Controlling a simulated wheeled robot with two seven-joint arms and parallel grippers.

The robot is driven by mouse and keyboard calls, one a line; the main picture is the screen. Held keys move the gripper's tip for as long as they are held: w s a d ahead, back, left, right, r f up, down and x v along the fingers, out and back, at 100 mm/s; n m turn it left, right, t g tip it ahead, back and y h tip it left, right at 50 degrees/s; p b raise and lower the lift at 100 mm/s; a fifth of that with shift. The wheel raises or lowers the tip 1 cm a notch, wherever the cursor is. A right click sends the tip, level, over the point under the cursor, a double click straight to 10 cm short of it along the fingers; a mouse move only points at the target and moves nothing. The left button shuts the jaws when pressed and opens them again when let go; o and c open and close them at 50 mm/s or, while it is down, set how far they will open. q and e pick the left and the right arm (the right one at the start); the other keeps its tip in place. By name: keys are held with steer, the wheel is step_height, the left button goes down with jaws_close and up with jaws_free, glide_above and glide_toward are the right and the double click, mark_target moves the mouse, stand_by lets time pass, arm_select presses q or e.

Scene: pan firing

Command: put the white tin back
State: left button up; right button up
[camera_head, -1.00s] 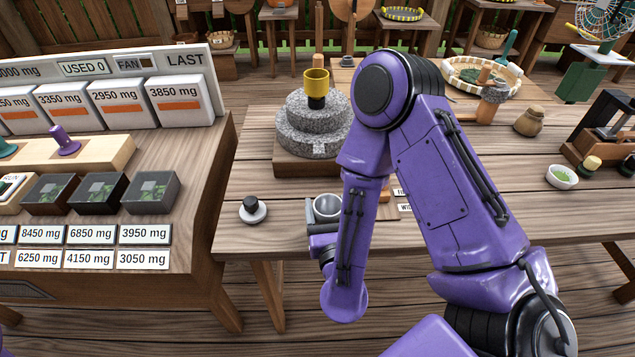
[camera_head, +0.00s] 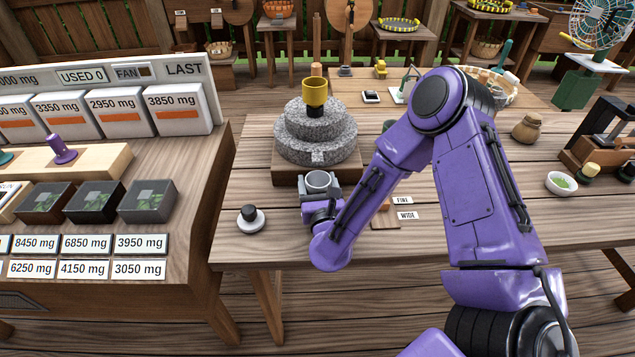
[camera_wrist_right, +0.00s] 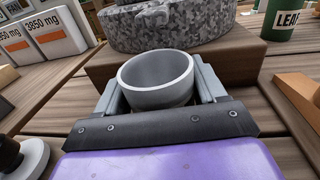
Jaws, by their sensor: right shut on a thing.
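The white tin (camera_head: 318,181) is an open, round, pale grey-white cup. It stands upright between the jaws of my right gripper (camera_head: 320,190), just in front of the stone mill's wooden base. In the right wrist view the tin (camera_wrist_right: 157,78) sits between the two grey fingers of my right gripper (camera_wrist_right: 157,95), which are shut on its sides. Its inside looks empty. I cannot tell whether its bottom touches the table. My left gripper is out of view.
The grey stone mill (camera_head: 318,135) with a yellow cup (camera_head: 315,86) on top stands directly behind the tin. A small white-and-black knob-like item (camera_head: 250,218) is at the left front. FINE and WIDE labels (camera_head: 405,208) lie to the right. Bare table (camera_head: 300,235) lies in front.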

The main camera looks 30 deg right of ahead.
steer(key=shift+f, duration=0.15)
steer(key=o, duration=1.1)
steer(key=shift+c, duration=0.2)
steer(key=shift+s+r, duration=0.15)
steer(key=shift+r, duration=0.05)
steer(key=b+v, duration=0.1)
steer(key=v, duration=0.1)
steer(key=b+v, duration=0.1)
steer(key=v, duration=0.3)
steer(key=shift+a+f+b, duration=0.1)
steer(key=shift+f+b, duration=0.25)
steer(key=shift+b, duration=0.05)
steer(key=p+v, duration=0.1)
steer(key=v, duration=0.1)
steer(key=r+p+v, duration=0.1)
steer(key=v, duration=0.2)
steer(key=shift+s+f+p, duration=0.15)
steer(key=shift+s+p, duration=0.15)
steer(key=shift+s, duration=0.1)
